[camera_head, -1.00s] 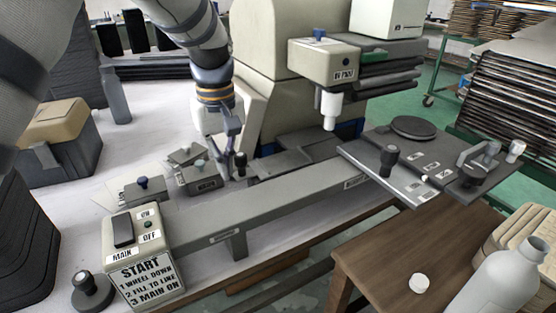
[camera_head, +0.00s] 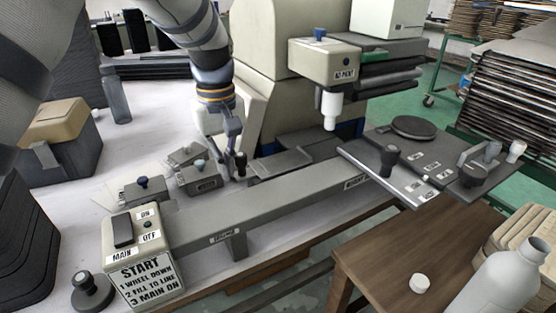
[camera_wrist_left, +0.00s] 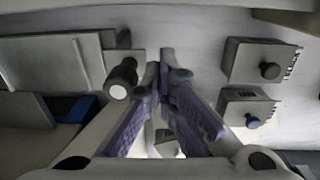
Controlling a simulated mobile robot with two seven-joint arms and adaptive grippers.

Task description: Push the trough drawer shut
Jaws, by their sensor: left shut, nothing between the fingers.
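My left gripper (camera_head: 230,148) is shut and empty, pointing down at the left of the cream machine. In the left wrist view its fingertips (camera_wrist_left: 166,62) are together. A flat grey drawer (camera_head: 282,163), which looks like the trough drawer, extends from the machine's base and appears partly out. It has a black knob (camera_head: 240,160) at its left end, just right of the fingertips. In the left wrist view the knob (camera_wrist_left: 122,78) is left of the fingers, with the grey drawer panel (camera_wrist_left: 42,66) beyond it. I cannot tell whether the fingers touch the knob. My right gripper is out of view.
A long grey rail (camera_head: 270,205) runs in front. A START control box (camera_head: 142,258) stands at front left. A hinged-looking plate with knobs (camera_head: 405,168) is at right. White tabletop (camera_head: 160,130) is clear behind the blocks.

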